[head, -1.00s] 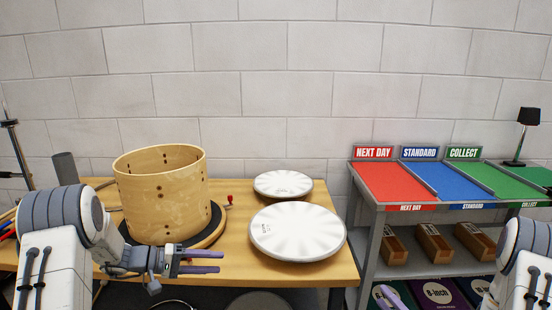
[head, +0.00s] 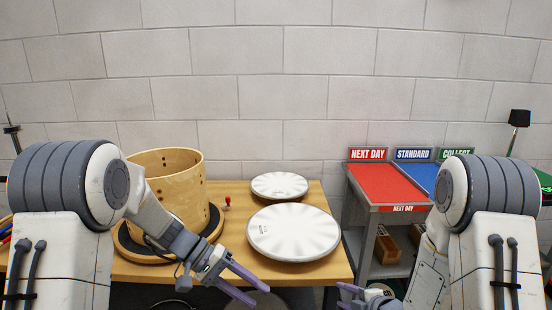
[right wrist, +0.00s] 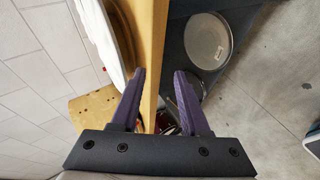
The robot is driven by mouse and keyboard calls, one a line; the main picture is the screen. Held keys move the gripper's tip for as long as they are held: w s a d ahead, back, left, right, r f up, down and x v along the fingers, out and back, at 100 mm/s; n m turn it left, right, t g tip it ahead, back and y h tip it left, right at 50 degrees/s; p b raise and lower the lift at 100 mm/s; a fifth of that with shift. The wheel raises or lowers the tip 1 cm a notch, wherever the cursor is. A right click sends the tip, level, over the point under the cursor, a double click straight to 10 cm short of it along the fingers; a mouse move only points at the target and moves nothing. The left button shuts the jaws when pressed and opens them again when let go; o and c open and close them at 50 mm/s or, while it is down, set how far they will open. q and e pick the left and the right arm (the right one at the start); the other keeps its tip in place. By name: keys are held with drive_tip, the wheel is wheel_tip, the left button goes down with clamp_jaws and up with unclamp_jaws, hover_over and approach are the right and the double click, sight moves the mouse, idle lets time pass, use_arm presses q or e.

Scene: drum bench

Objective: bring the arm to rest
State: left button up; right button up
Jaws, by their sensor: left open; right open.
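My left gripper (head: 245,284) is open and empty in the head view, with its purple fingers pointing down to the right at the front of the wooden bench. My right gripper (head: 346,296) shows at the bottom of the head view, partly cut off by the frame edge. In the right wrist view its two purple fingers (right wrist: 158,86) stand apart with nothing between them, and the bench edge lies beyond them. My left arm hides part of the wooden drum shell (head: 188,185), which stands on a round dark-topped base (head: 128,238).
Two white drumheads, a large one (head: 293,232) and a smaller one (head: 279,186), lie on the bench (head: 325,270). A small red knob (head: 227,200) is near the shell. A rack with red (head: 385,185) and blue sloped lanes stands right, partly behind my right arm.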

drive_tip(key=s+a+r+m+g+h+p, duration=0.3)
drive_tip(key=s+a+r+m+g, duration=0.1)
drive_tip(key=s+a+r+m, duration=0.3)
use_arm(q)
drive_tip(key=s+r+m+t+y+p, duration=0.1)
drive_tip(key=s+r+m+y, duration=0.2)
drive_tip(key=s, duration=0.8)
drive_tip(key=s+r+m+y+p, duration=0.1)
drive_tip(key=s+r+m+y, duration=0.3)
drive_tip(key=s, duration=0.7)
drive_tip(key=shift+s+d+r+m+t+y, duration=0.3)
drive_tip(key=shift+s+t+y, duration=0.1)
drive_tip(key=shift+y, duration=0.8)
use_arm(e)
drive_tip(key=s+a+r+m+g, duration=0.3)
drive_tip(key=s+r, duration=0.2)
drive_tip(key=s, duration=0.6)
drive_tip(key=s+a+r+m+g, duration=0.2)
drive_tip(key=s+r, duration=0.3)
drive_tip(key=s, duration=0.6)
drive_tip(key=shift+a+m+g+h, duration=0.4)
drive_tip(key=shift+a+g, duration=0.05)
drive_tip(key=shift+g, duration=0.35)
